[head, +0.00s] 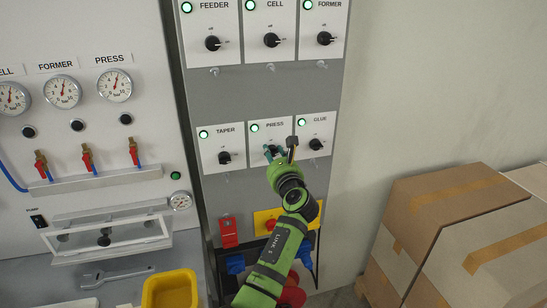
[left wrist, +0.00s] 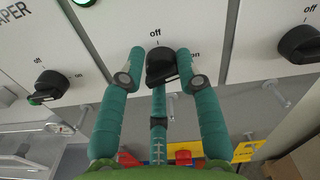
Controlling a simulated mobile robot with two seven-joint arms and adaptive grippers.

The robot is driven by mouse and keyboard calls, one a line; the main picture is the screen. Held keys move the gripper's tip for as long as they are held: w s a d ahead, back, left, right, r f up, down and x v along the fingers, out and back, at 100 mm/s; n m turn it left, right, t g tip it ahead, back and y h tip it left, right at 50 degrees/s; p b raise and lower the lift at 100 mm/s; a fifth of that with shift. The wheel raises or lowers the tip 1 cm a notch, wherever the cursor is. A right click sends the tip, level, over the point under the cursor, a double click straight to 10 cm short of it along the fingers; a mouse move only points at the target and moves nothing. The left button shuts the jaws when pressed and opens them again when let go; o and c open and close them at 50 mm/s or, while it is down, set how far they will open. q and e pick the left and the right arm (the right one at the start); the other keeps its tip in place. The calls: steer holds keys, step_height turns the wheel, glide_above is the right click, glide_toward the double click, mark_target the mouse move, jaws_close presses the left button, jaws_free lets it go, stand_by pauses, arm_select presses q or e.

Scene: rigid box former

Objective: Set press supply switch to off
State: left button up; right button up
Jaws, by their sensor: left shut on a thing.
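The PRESS supply panel (head: 258,139) is in the lower row of the grey cabinet, between TAPER and GLUE. Its green lamp (head: 254,128) is lit. My left gripper (head: 274,152) is at this panel and hides most of the knob in the head view. In the left wrist view, the black PRESS switch knob (left wrist: 160,63) sits between the teal fingers of my left gripper (left wrist: 157,78), which are shut on it. The "off" mark is above the knob and "on" is to its right. I cannot tell exactly where the knob points. My right gripper is not in view.
The TAPER knob (head: 224,158) and GLUE knob (head: 316,144) flank the gripper closely. FEEDER, CELL and FORMER switches are above. A yellow isolator plate (head: 265,222) and red lockout tag (head: 229,232) are below. Cardboard boxes (head: 450,215) stand at the right.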

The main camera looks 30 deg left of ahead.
arm_select(q)
steer(key=n+b, duration=0.1)
steer(key=n, duration=0.2)
steer(key=shift+r+n+b, duration=0.35)
steer(key=shift+n, duration=0.05)
steer(key=n+b, duration=0.2)
steer(key=n, duration=0.1)
steer(key=shift+a+f+n, duration=0.1)
steer(key=shift+n, duration=0.2)
steer(key=n+b, duration=0.3)
steer(key=n, duration=0.1)
steer(key=shift+f, duration=0.1)
steer(key=shift+s+n+b, duration=0.1)
steer(key=shift+n+b, duration=0.95)
steer(key=shift+n, duration=0.55)
jaws_close()
steer(key=o, duration=1.1)
jaws_free()
steer(key=shift+a, duration=0.1)
steer(key=shift+s+f, duration=0.1)
steer(key=shift+s, duration=0.05)
